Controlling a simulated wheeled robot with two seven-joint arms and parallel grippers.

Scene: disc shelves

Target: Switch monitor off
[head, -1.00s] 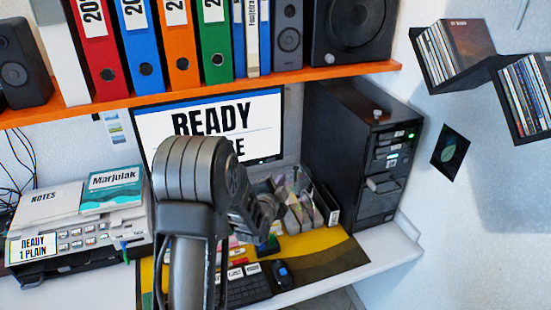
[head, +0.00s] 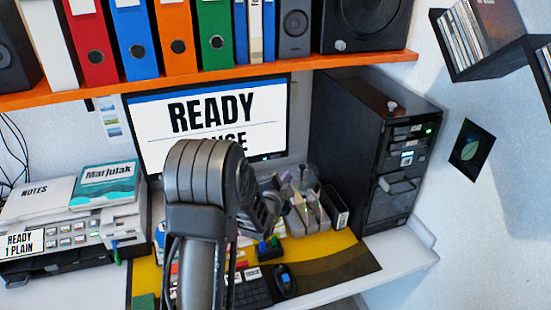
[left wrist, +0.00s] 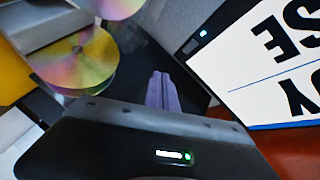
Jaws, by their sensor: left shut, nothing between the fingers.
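The monitor (head: 205,112) stands under the orange shelf. Its screen is lit and shows "READY", with a lower line partly hidden by my left arm. In the left wrist view the lit screen (left wrist: 280,60) appears turned over at the right, with a small blue light (left wrist: 203,33) on its dark bezel corner. My left gripper (head: 268,208) is in front of the monitor's lower right, partly hidden behind its own arm. In the left wrist view its fingers (left wrist: 160,92) are together and empty, apart from the bezel in the picture. My right gripper is not in view.
A clear box of discs (head: 300,205) sits right of my gripper, and a black computer tower (head: 350,140) stands behind it. A keyboard (head: 250,292) and mouse (head: 285,280) lie in front. A printer (head: 70,235) stands left. The orange shelf (head: 340,62) holding binders overhangs the monitor.

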